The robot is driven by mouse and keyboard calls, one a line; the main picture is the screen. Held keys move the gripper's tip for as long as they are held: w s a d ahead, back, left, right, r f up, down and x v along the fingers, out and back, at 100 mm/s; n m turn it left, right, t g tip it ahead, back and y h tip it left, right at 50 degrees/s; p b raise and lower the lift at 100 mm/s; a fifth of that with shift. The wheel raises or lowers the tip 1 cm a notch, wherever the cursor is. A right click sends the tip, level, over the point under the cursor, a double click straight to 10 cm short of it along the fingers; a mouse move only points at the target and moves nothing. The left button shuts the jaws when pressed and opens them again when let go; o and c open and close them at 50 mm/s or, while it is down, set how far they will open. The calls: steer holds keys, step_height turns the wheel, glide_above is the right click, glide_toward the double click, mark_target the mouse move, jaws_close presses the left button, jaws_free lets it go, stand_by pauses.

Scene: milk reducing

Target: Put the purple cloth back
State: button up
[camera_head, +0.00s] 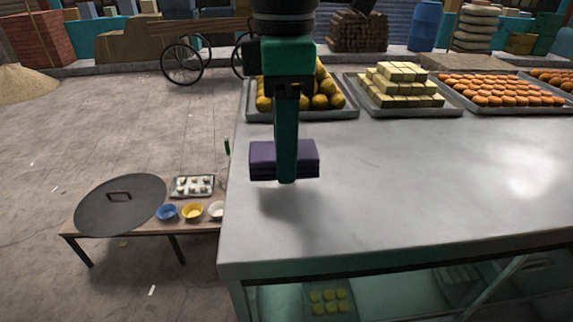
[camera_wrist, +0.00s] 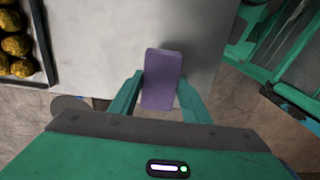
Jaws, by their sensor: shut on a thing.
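The purple cloth (camera_head: 264,160) is a folded block held by my gripper (camera_head: 287,178) above the left part of the grey counter (camera_head: 400,180). In the wrist view the cloth (camera_wrist: 162,75) sits between the two green fingers of my gripper (camera_wrist: 160,95), which touch its sides. A shadow lies on the counter below, so the cloth appears to be raised off the surface. The front finger hides the cloth's middle in the head view.
Trays with round yellow sweets (camera_head: 325,102), stacked pale blocks (camera_head: 402,88) and orange sweets (camera_head: 500,90) line the counter's back. A low table (camera_head: 150,230) at left bears a dark round lid (camera_head: 120,207) and small bowls (camera_head: 192,211). The counter's middle and right are clear.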

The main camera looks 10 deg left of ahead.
steer(key=shift+w+f, duration=0.15)
steer(key=shift+f, duration=1.95)
steer(key=o, duration=1.1)
steer(key=shift+f, duration=0.1)
step_height(320, 180, up, 8)
steer(key=shift+r, duration=0.15)
steer(key=shift+w+a+r, duration=0.1)
steer(key=shift+r, duration=1.9)
